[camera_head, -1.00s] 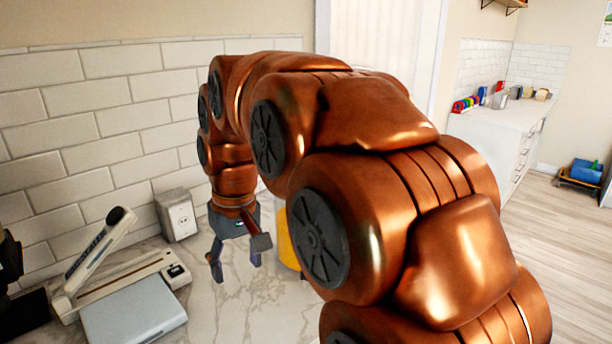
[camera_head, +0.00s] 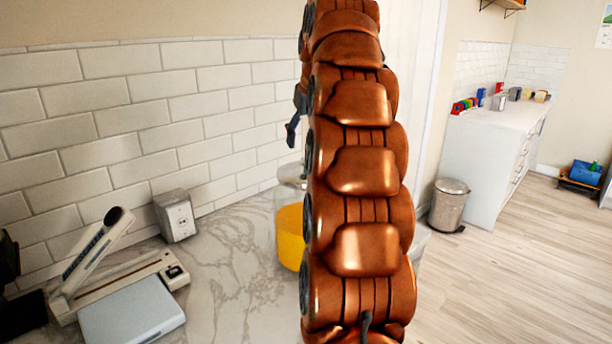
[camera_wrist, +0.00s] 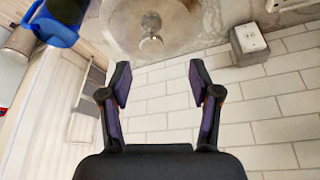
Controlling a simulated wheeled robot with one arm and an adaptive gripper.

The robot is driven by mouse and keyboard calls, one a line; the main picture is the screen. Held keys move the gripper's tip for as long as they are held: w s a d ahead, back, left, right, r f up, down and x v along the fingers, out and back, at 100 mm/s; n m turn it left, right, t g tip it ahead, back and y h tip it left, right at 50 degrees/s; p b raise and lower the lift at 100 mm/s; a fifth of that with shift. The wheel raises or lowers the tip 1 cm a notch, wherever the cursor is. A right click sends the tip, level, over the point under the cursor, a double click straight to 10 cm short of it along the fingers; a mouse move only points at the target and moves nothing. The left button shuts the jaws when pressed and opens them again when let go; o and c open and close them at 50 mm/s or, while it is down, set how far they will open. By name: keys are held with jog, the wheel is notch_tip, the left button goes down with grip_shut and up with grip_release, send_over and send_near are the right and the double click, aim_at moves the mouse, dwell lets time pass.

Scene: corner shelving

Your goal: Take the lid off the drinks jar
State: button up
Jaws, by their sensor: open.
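The drinks jar (camera_head: 290,235) stands on the marble counter, with yellow-orange contents or body, partly hidden behind my arm. Its pale, see-through upper part (camera_head: 292,173) shows above the yellow. In the wrist view a round, clear-looking lid (camera_wrist: 120,25) with a round knob (camera_wrist: 151,43) is at the top centre, cut by the frame edge. My gripper (camera_wrist: 160,82) is open and empty, its two fingers spread below the knob in the picture and apart from it. In the head view only one dark finger (camera_head: 293,130) shows, higher than the jar; the rest is behind my arm.
A grey socket box (camera_head: 176,215) stands against the tiled wall. A paper trimmer (camera_head: 125,285) and a pale blue-grey flat box (camera_head: 130,310) lie at left. A blue-rimmed dark object (camera_wrist: 55,30) is at the wrist view's upper left. Marble between trimmer and jar is clear.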

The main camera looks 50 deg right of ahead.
aim_at(306, 159)
jog(key=shift+d, duration=0.4)
jog(key=shift+x, duration=1.15)
jog(key=shift+s+p+x, duration=0.2)
jog(key=shift+p+x, duration=0.75)
jog(key=shift+x, duration=1.75)
jog(key=shift+d, duration=0.15)
jog(key=shift+c, duration=0.2)
grip_shut()
